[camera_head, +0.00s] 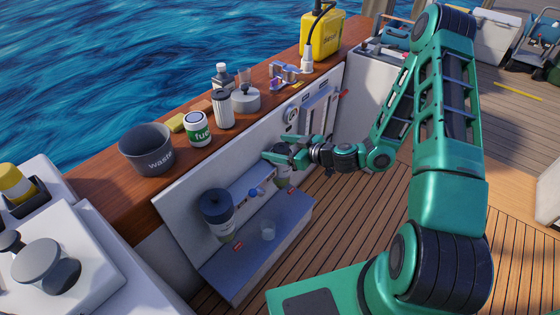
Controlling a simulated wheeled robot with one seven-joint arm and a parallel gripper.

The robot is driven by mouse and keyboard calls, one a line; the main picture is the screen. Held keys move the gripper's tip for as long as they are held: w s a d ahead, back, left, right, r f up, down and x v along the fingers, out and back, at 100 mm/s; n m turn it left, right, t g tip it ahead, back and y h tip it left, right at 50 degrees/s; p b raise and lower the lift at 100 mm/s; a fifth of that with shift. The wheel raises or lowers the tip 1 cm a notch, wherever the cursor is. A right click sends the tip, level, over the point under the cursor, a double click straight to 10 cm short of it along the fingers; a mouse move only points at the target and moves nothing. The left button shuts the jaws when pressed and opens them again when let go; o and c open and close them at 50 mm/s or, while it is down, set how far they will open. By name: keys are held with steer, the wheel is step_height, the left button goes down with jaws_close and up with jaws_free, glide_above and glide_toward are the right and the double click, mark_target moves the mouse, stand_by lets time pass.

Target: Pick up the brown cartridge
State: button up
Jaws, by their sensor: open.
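My gripper (276,154) is open, at the white upright panel, with its fingers pointing left. Just below and behind it, a small cylinder (283,179) stands at the panel, partly hidden by the gripper; its colour is hard to tell, and it may be the brown cartridge. I cannot tell whether the fingers are around it or only above it. No other clearly brown cartridge shows.

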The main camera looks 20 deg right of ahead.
step_height(320, 180, down, 4)
steer(key=w+d+r+m+t+h, duration=0.1)
steer(key=w+d+m+t+h, duration=0.1)
steer(key=d+m, duration=0.1)
steer(key=m+h, duration=0.3)
steer(key=h, duration=0.1)
glide_toward(283, 149)
steer(key=shift+x, duration=2.35)
steer(key=shift+x, duration=2.5)
steer(key=shift+f, duration=0.1)
steer(key=shift+s, duration=0.1)
steer(key=c, duration=1.5)
